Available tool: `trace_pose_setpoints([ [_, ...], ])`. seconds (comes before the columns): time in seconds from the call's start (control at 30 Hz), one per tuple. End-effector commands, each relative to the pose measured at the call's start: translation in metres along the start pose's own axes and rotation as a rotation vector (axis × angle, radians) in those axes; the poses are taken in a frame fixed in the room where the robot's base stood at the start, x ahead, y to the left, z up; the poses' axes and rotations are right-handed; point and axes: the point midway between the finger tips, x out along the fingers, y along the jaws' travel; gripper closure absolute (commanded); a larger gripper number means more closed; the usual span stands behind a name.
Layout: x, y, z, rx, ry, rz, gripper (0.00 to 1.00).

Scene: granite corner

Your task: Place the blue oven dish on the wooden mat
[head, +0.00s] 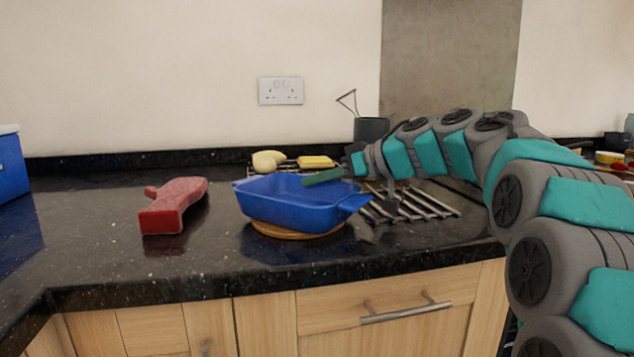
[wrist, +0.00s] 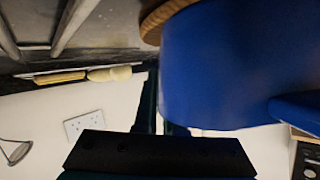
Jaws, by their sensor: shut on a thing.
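The blue oven dish (head: 292,207) is upright over the round wooden mat (head: 297,231), whose front edge shows beneath it. I cannot tell whether the dish rests on the mat or hangs just above it. My gripper (head: 323,177) reaches in from the right and is shut on the dish's far rim. In the wrist view the dish (wrist: 220,65) fills the right side, with the mat's edge (wrist: 164,18) beside its base. The rest of the mat is hidden by the dish.
A metal rack (head: 412,203) lies to the right of the dish. A pale yellow pear-like item (head: 268,161) and a yellow block (head: 315,162) are behind it. A red object (head: 174,205) stands to the left. A dark pot (head: 371,130) stands behind my arm. The front left counter is clear.

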Motion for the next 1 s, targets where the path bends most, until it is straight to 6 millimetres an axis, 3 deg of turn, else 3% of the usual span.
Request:
trace_pose_setpoints([
  [0.3,-0.0002,0.0001,0.0003,0.001,0.001,0.0,1.0],
  [0.33,0.0003,0.0004,0.0013,0.0,0.0,0.0,0.9],
  [0.57,0.0005,0.0005,0.0013,0.0,0.0,0.0,0.64],
  [0.9,0.0002,0.0003,0.0002,-0.001,0.001,0.0,0.63],
  [1.0,-0.0084,0.0014,-0.0007,0.0,0.001,0.004,0.63],
])
